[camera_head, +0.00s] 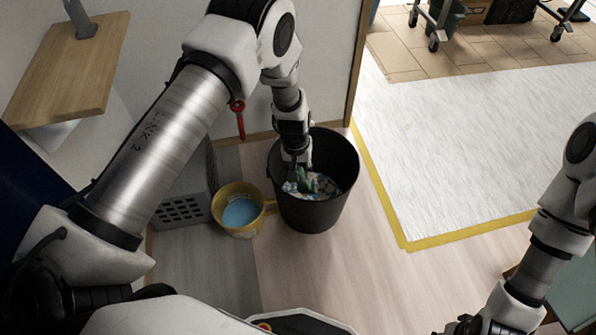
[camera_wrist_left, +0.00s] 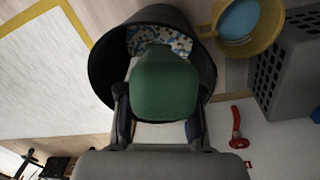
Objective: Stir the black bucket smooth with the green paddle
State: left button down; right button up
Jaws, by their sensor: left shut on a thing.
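The black bucket (camera_head: 322,211) stands on the floor in the middle of the head view, with a white, blue and yellow speckled mix inside. My left gripper (camera_head: 298,163) points down into its opening. It is shut on the green paddle (camera_head: 309,182), which reaches down to the mix. In the left wrist view the green paddle (camera_wrist_left: 166,85) lies between the fingers and covers much of the bucket (camera_wrist_left: 103,70). My right gripper (camera_head: 480,327) is at the bottom right edge, only partly seen, away from the bucket.
A yellow pail (camera_head: 217,212) with blue contents stands left of the bucket. A grey crate (camera_head: 185,211) is behind it by the wall. A red tool (camera_head: 239,122) hangs on the wall. Yellow tape (camera_head: 385,203) borders a white sheet (camera_head: 470,150) on the right. Floor in front is clear.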

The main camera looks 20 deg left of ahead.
pick_arm(q)
jog(key=w+f+b, duration=0.2)
jog(key=f+b, duration=0.4)
jog(key=w+f+b, duration=0.3)
jog(key=f+b, duration=0.3)
jog(key=f, duration=0.1)
jog(key=w+f+b, duration=0.3)
jog(key=f+b, duration=0.3)
jog(key=shift+a+f, duration=0.15)
jog(key=shift+a, duration=0.1)
jog(key=shift+a, duration=0.1)
